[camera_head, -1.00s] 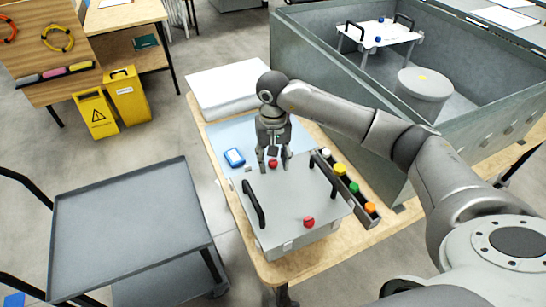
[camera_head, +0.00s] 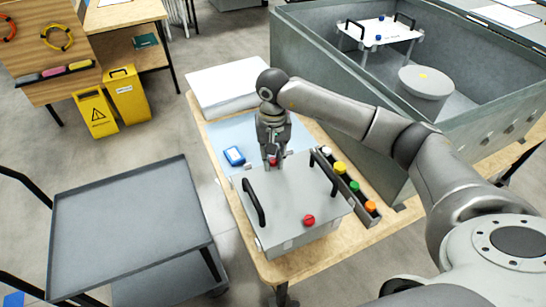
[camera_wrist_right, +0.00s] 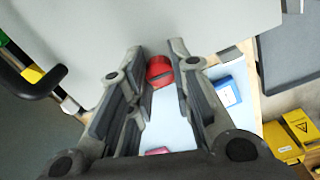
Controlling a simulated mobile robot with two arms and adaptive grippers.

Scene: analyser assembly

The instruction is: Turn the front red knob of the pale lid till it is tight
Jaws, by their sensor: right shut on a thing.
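The pale lid (camera_head: 290,192) lies on a grey box on the wooden table, with a black handle on each side. One red knob (camera_head: 274,162) sits at the lid's far edge, and another red knob (camera_head: 309,220) sits near its close edge. My right gripper (camera_head: 274,158) points down at the far knob. In the right wrist view, the fingers (camera_wrist_right: 160,72) are shut on either side of that red knob (camera_wrist_right: 159,67), which has a dark slot line. The near knob is free. My left gripper is out of view.
A blue case (camera_head: 234,156) lies on the pale blue mat beyond the lid. A rack with yellow, green and orange pieces (camera_head: 355,186) lies right of the lid. A grey cart (camera_head: 130,230) stands left; a large grey tank (camera_head: 340,105) stands behind right.

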